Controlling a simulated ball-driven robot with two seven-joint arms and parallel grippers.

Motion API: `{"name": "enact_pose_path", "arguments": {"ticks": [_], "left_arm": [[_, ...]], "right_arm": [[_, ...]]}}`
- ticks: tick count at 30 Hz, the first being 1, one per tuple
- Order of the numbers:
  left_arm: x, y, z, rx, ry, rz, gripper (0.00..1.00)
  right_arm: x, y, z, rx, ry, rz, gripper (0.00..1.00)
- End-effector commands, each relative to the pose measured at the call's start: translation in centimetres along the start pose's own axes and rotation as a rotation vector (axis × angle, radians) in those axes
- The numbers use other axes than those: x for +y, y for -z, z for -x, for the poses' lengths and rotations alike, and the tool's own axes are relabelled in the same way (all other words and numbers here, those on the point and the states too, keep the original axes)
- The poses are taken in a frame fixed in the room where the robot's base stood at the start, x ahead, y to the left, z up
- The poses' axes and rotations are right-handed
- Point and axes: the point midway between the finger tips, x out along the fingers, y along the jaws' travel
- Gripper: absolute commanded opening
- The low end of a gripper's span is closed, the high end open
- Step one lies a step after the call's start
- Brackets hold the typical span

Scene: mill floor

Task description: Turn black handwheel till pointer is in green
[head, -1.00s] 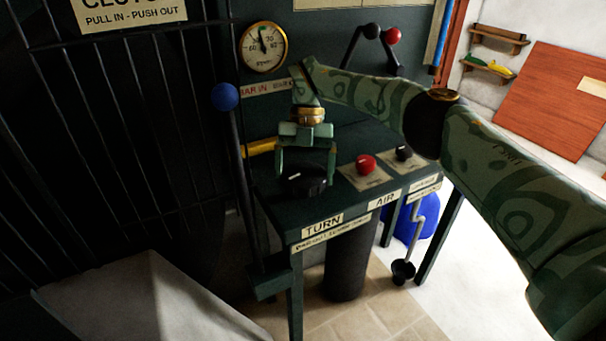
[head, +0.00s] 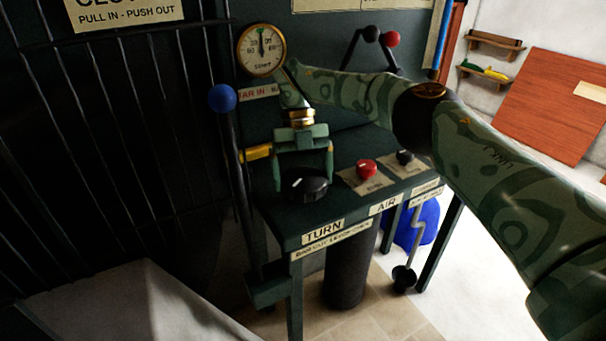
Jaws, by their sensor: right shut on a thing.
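The black handwheel (head: 306,185) lies on the dark green bench top near its left front corner, above the TURN label. My right gripper (head: 304,178) reaches down over it from behind, shut on the wheel with one finger at each side. The round gauge (head: 261,50) with a brass rim hangs on the panel behind. Its dark pointer stands about upright, at or very close to the small green mark at the top of the dial. The exact overlap is too small to tell. My left gripper is out of view.
A red knob (head: 366,169) and a small black knob (head: 404,157) stand right of the wheel. A lever with a blue ball (head: 222,98) rises at the left, close to the gripper.

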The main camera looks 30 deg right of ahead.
Motion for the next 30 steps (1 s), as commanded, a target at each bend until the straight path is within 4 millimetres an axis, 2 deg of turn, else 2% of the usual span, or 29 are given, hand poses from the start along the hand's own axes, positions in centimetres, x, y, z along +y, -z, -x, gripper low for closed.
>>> {"name": "enact_pose_path", "arguments": {"ticks": [3,4,5,14,18,21,30], "left_arm": [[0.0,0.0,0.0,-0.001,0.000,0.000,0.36],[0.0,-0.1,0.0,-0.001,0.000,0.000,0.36],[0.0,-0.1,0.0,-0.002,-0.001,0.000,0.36],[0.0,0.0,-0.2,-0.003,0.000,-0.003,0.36],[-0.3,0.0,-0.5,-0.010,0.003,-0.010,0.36],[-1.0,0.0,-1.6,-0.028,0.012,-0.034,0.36],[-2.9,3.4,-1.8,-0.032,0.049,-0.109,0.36]], "right_arm": [[0.0,0.0,0.1,-0.002,-0.001,0.001,0.67],[0.0,0.0,0.1,-0.002,-0.001,0.001,0.95],[0.0,0.0,0.1,-0.002,-0.001,0.001,1.00],[0.0,-0.1,0.5,0.000,0.001,0.000,1.00],[0.1,-0.2,2.7,-0.005,-0.001,-0.003,1.00],[0.2,-0.6,4.4,-0.003,0.003,-0.005,1.00],[0.0,-0.4,6.9,0.001,0.001,-0.002,1.00]]}}
